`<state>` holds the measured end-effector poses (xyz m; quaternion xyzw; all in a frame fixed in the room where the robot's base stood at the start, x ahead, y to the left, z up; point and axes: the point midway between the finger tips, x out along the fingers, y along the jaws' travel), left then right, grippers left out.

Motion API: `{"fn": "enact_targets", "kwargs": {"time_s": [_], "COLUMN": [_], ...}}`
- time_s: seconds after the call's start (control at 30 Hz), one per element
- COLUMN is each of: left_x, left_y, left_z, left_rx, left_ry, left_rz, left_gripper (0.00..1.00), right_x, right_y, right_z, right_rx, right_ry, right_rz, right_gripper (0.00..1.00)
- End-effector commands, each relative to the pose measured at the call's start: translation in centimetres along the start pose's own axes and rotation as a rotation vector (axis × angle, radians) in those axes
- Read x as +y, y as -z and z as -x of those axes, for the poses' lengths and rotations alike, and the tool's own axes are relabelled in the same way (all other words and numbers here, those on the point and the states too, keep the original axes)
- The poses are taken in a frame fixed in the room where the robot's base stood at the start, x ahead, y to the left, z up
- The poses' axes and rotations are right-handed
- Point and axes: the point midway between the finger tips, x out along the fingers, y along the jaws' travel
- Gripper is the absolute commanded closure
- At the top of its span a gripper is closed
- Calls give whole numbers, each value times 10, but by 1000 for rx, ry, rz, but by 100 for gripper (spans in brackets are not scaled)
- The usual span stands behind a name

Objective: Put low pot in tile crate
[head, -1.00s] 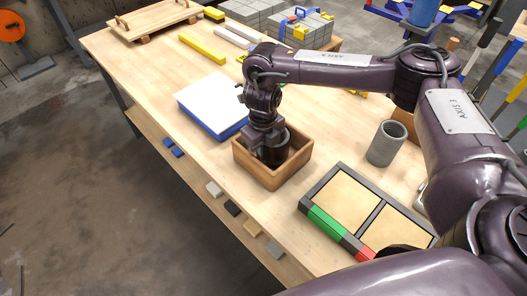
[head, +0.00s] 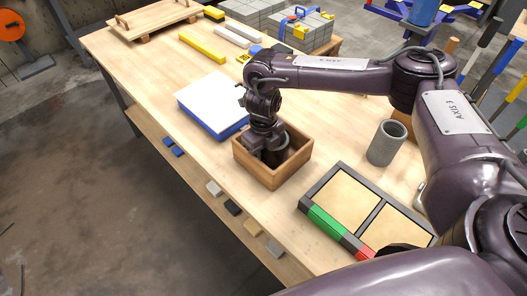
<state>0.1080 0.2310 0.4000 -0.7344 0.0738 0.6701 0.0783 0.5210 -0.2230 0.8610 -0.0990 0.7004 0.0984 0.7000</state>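An open wooden crate (head: 262,172) stands near the table's left edge, in the middle of the head view. My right gripper (head: 272,154) reaches down into it from above. The crate's near wall and the gripper's own body hide the fingertips, so I cannot tell whether they are open or shut. Dark shapes show inside the crate around the gripper. I cannot make out a low pot among them. My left gripper is not in view.
A tall grey cylinder (head: 386,143) stands right of the crate. A dark-framed tray (head: 305,207) with two tan pads and green and red marks lies in front. A white-topped blue block (head: 212,98) lies behind the crate. Yellow and white bars (head: 203,48) lie farther back.

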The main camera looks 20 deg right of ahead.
Motion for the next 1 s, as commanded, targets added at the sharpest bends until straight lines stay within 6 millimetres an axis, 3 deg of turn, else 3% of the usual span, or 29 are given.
{"fn": "enact_targets", "kwargs": {"time_s": [0.17,0.4,0.53,0.73,1.0], "left_x": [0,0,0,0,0], "left_y": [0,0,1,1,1], "left_z": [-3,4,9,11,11], "left_rx": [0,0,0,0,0], "left_ry": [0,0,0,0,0], "left_rz": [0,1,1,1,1], "left_gripper": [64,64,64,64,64], "right_x": [0,0,0,0,0], "right_y": [-2,-2,-1,0,0], "right_z": [23,81,102,119,122], "right_rx": [-5,-7,-5,-2,-1], "right_ry": [0,3,2,1,-1], "right_rz": [0,1,0,0,-1], "right_gripper": [69,69,69,69,69]}}
